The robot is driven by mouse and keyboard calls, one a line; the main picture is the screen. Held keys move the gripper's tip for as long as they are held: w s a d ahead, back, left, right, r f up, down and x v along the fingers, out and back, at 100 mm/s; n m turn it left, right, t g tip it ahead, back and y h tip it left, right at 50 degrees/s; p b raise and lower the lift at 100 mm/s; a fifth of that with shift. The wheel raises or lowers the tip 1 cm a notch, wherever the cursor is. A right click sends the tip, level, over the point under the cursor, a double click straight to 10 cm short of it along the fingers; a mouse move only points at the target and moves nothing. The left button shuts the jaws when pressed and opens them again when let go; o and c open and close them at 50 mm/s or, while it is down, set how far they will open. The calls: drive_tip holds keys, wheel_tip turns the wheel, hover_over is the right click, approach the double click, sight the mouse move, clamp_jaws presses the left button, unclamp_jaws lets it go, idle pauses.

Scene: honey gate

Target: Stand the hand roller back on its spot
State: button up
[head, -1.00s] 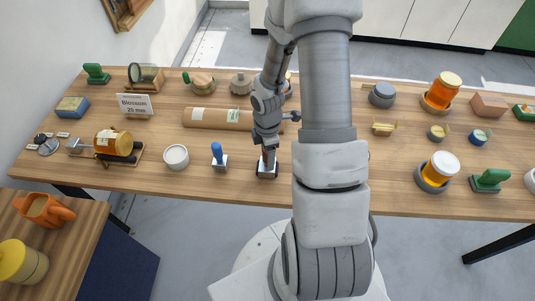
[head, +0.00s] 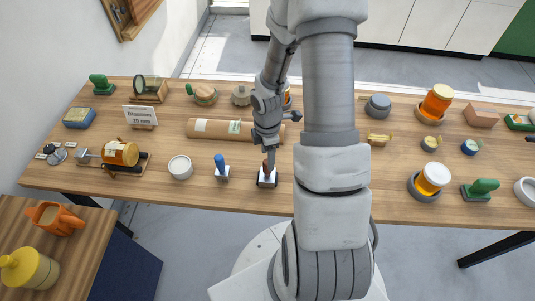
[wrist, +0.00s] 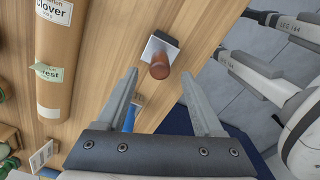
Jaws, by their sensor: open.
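A tool with a brown upright handle (head: 266,166) stands on a pale square base with a dark edge, near the table's front edge. It is probably the hand roller, but no roller shape shows. In the wrist view its brown handle (wrist: 160,66) is seen from above, with the pale base (wrist: 154,45) beyond it. My gripper (wrist: 159,77) is open and empty, with the handle's top just past and between its fingertips; contact cannot be told. In the head view my gripper (head: 268,152) is directly above the tool.
A blue-handled tool (head: 221,167) stands close on the left, with a white pot (head: 180,168) beyond it. A brown tube (head: 215,129) lies behind. A jar of honey (head: 121,153) rests on a rack at left. Bare wood (head: 240,195) lies along the front edge.

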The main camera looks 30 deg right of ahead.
idle(0.9)
drive_tip(key=shift+r+p, duration=0.8)
drive_tip(key=shift+f, duration=0.1)
wheel_tip(320, 180, up, 20)
drive_tip(key=a+m+t+h+b, duration=0.2)
drive_tip(key=a+m, duration=0.1)
drive_tip(key=m, duration=0.5)
drive_tip(key=s+a+r+m+t+y, duration=0.1)
drive_tip(key=s+a+r+m, duration=0.2)
drive_tip(key=s+a+r, duration=0.1)
drive_tip(key=s+a+r+m+t+y, duration=0.1)
drive_tip(key=s+a+r+m+t, duration=0.1)
drive_tip(key=s+r, duration=0.5)
drive_tip(key=s+a+m, duration=0.1)
drive_tip(key=m, duration=0.1)
drive_tip(key=shift+s+a+r+m+t+b, duration=0.2)
drive_tip(key=shift+a+r+m+t+b, duration=0.1)
drive_tip(key=shift+a+b, duration=0.1)
